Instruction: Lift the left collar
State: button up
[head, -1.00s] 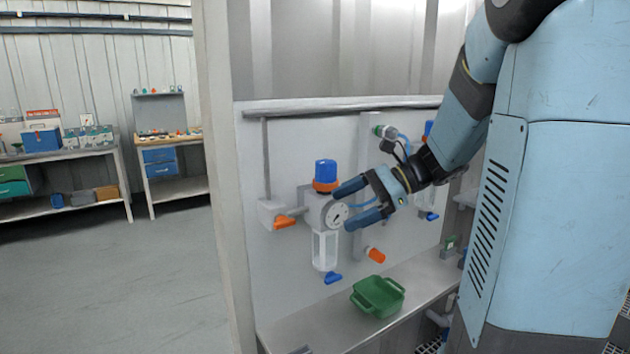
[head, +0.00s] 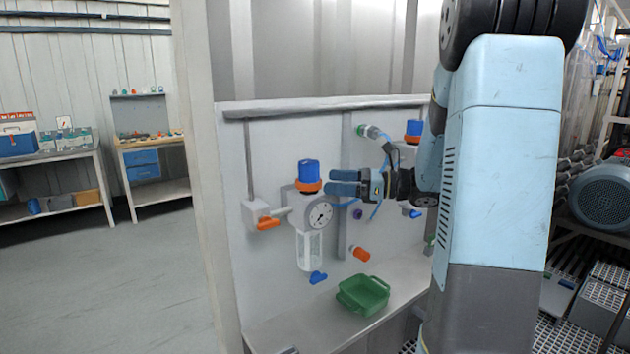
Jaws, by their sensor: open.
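The left collar is an orange ring (head: 308,186) under a blue cap (head: 308,168), on top of the left vessel (head: 310,239) with its round gauge. My gripper (head: 332,182) is just right of the collar at about its height, fingers pointing left towards it. The jaws are open and nothing shows between them. The two fingers nearly overlap in this view, and I cannot tell whether they touch the collar. A second vessel with a blue cap (head: 414,127) is partly hidden behind my arm.
A green tray (head: 362,295) stands on the grey shelf (head: 290,328) below. An orange-handled valve (head: 268,224) is left of the vessel, and a blue valve handle (head: 318,277) is under it. An orange fitting (head: 359,254) sticks out at lower right. Floor at left is clear.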

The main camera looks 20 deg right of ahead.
aim_at(308, 180)
jog(key=x, duration=0.7)
jog(key=shift+w+a, duration=0.1)
jog(key=shift+a, duration=0.15)
